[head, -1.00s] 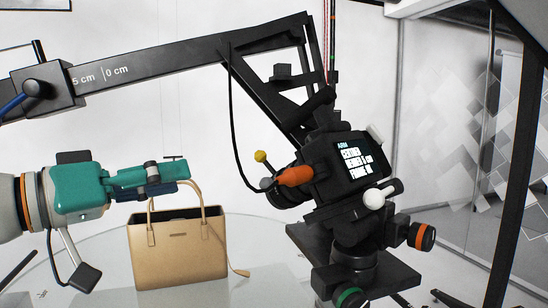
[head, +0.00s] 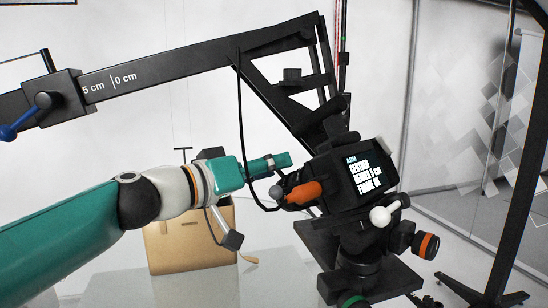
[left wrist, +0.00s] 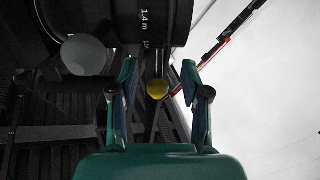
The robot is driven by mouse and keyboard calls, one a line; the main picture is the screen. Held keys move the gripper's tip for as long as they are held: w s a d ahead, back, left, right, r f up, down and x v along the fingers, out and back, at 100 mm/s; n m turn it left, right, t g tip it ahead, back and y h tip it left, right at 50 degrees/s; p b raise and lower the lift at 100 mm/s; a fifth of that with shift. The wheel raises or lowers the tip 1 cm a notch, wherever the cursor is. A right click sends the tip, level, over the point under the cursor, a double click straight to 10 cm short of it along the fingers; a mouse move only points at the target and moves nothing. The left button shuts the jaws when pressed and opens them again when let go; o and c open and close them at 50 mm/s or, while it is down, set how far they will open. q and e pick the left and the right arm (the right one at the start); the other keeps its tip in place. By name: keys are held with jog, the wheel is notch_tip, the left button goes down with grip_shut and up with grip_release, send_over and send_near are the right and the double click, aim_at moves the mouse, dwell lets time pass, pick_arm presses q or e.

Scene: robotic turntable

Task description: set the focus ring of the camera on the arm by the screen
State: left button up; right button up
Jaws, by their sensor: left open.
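The black camera with the screen (head: 369,172) hangs from the arm in the head view. The screen reads "ARM" and includes "5 cm". In the left wrist view, the dark focus ring (left wrist: 120,17) has white distance marks including "1.4 m". A small yellow ball (left wrist: 157,89) on a thin stem hangs below it. My left gripper (head: 288,160) is beside the camera's front end. Its teal fingers are open in the left wrist view (left wrist: 159,75), one on each side of the yellow ball, and hold nothing. The ball is hidden in the head view. My right gripper is not in view.
A black cable (head: 240,130) hangs beside my gripper. A tan handbag (head: 185,245) stands below on the glass turntable (head: 275,275). The black boom (head: 190,65) passes above.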

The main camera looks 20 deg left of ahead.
pick_arm(q)
jog(key=shift+w+d, duration=0.35)
jog(key=shift+w, duration=0.1)
grip_shut()
